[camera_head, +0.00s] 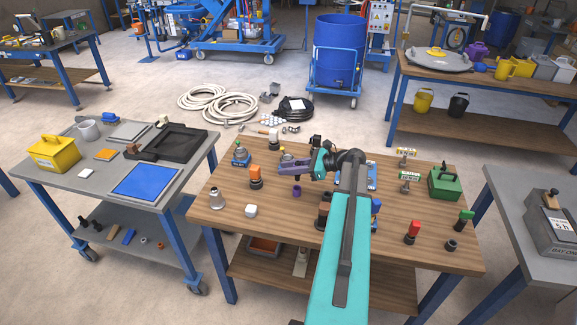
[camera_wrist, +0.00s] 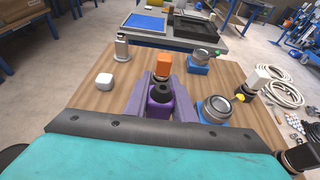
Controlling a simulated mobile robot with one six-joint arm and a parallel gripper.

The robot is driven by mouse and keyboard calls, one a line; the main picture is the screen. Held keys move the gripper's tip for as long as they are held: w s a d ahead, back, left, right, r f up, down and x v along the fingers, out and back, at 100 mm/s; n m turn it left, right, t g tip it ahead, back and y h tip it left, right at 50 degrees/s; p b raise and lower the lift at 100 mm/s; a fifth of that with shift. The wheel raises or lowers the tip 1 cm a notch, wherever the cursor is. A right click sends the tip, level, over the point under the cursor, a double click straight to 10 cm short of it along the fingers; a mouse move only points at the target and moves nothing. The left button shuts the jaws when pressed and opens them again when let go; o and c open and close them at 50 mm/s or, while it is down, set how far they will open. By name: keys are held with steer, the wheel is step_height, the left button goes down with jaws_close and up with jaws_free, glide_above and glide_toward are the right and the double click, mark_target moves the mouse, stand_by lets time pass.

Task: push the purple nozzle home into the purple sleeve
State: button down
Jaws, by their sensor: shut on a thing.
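My gripper (camera_head: 290,165) is above the wooden table, reaching left in the head view. In the wrist view its two purple-grey fingers (camera_wrist: 160,101) are closed around a purple piece with a dark round top, which I take to be the purple nozzle (camera_wrist: 159,106). In the head view a small purple piece (camera_head: 297,191) shows just below the fingers, apparently the purple sleeve on the table. I cannot tell whether the nozzle touches it or how deep it sits. In the wrist view the sleeve is hidden behind the nozzle and fingers.
An orange block on a black base (camera_head: 255,173) stands just beyond the fingertips. Blue-based round devices (camera_wrist: 215,108) stand close on the right in the wrist view.

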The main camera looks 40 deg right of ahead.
steer(key=shift+f+b, duration=0.35)
steer(key=shift+f, duration=0.95)
steer(key=shift+p, duration=0.75)
stand_by(1.3)
steer(key=shift+f+b, duration=0.7)
steer(key=shift+f, duration=1.45)
stand_by(0.9)
steer(key=c, duration=1.4)
jaws_free()
steer(key=b+v, duration=0.3)
steer(key=v, duration=1)
steer(key=shift+s+d+b, duration=0.15)
steer(key=shift+s+b, duration=0.15)
steer(key=shift+s, duration=0.1)
